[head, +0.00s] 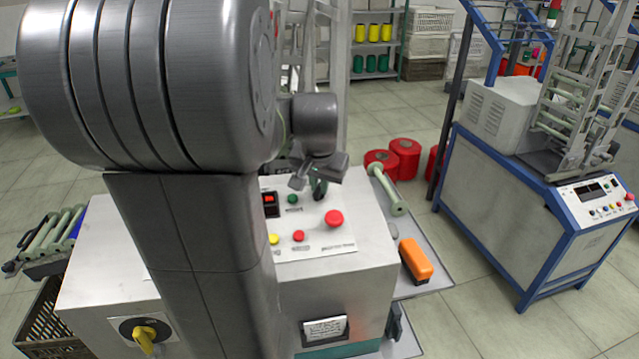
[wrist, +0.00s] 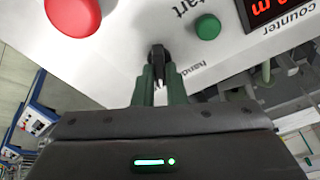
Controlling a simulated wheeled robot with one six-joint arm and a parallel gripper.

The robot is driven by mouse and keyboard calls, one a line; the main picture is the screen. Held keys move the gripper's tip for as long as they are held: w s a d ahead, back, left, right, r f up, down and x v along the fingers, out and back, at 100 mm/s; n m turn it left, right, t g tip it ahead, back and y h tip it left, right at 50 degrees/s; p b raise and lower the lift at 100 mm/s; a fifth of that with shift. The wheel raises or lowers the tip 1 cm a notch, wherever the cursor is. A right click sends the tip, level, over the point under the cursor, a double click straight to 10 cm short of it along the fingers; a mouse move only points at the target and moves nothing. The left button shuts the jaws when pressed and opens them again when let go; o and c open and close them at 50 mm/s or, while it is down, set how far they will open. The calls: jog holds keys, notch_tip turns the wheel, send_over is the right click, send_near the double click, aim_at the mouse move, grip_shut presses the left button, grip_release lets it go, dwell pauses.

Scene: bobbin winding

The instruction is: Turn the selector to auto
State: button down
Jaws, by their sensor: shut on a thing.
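The selector (wrist: 158,53) is a small black knob on the white control panel (wrist: 115,50), seen in the wrist view. My gripper (wrist: 159,76) has its dark green fingers shut on the selector. The word "hand" shows beside the selector; no "auto" label is visible, and I cannot tell which position the knob points to. In the head view, my gripper (head: 319,188) is over the back right of the panel (head: 320,240), and the selector is hidden there by the gripper.
A red mushroom button (head: 334,218), a green start button (head: 292,199), a red counter display (head: 270,199) and a yellow button (head: 274,239) surround the gripper. A yellow-handled switch (head: 146,337) is on the cabinet front. An orange object (head: 415,261) lies on the right side shelf.

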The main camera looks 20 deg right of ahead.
jog(key=c, duration=1.5)
grip_release()
jog(key=shift+r, duration=0.15)
jog(key=v, duration=1.3)
jog(key=shift+s+r, duration=0.2)
jog(key=shift+r, duration=0.05)
jog(key=shift+f, duration=0.15)
jog(key=x, duration=1.3)
jog(key=shift+w+f, duration=0.25)
jog(key=shift+f, duration=0.05)
jog(key=shift+r, duration=0.15)
